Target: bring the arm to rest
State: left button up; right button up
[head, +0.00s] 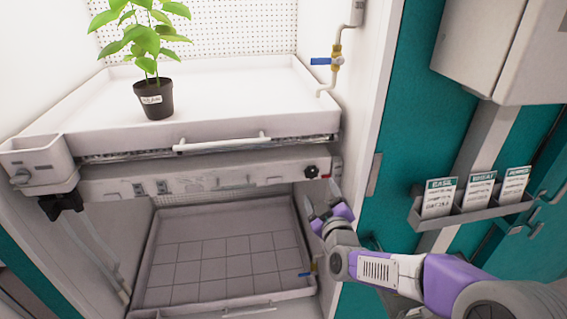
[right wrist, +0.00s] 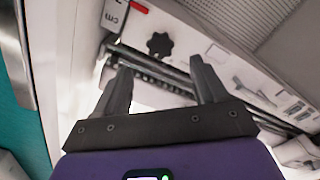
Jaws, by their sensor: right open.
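My right arm comes in from the lower right in the head view. Its gripper (head: 322,207) is in front of the chamber's right side, just below the upper tray's front beam. In the right wrist view the two fingers of this gripper (right wrist: 160,88) stand apart with nothing between them. Beyond the fingers are a black knob (right wrist: 159,44) and a dark rail. My left gripper is not in view.
A potted plant (head: 154,100) stands on the upper white tray (head: 230,90). A lower tray (head: 225,262) with a grid floor is empty. A card holder (head: 475,215) is on the teal wall at right. A blue-handled valve (head: 322,61) is above the tray.

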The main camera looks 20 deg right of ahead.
jog(key=s+a+f+m+g+y+p, duration=0.15)
jog(key=a+f+g, duration=0.3)
jog(key=f, duration=0.75)
jog(key=s+a+f+m+g+y+p, duration=0.1)
jog(key=a+f+g+y+p, duration=0.15)
jog(key=a+f, duration=0.6)
jog(key=s+a+f+m+g+y, duration=0.1)
jog(key=s+a+f+g, duration=0.2)
jog(key=s+f, duration=0.3)
jog(key=s+a+f+m+g+y+p, duration=0.1)
jog(key=s+a+f+m+g, duration=0.1)
jog(key=s+f, duration=0.4)
jog(key=s+a+f+m+g+y, duration=0.2)
jog(key=s+a+f+g, duration=0.3)
jog(key=s+f, duration=0.2)
jog(key=shift+s+a+p, duration=0.15)
jog(key=shift+s+p, duration=0.25)
jog(key=shift+s, duration=0.1)
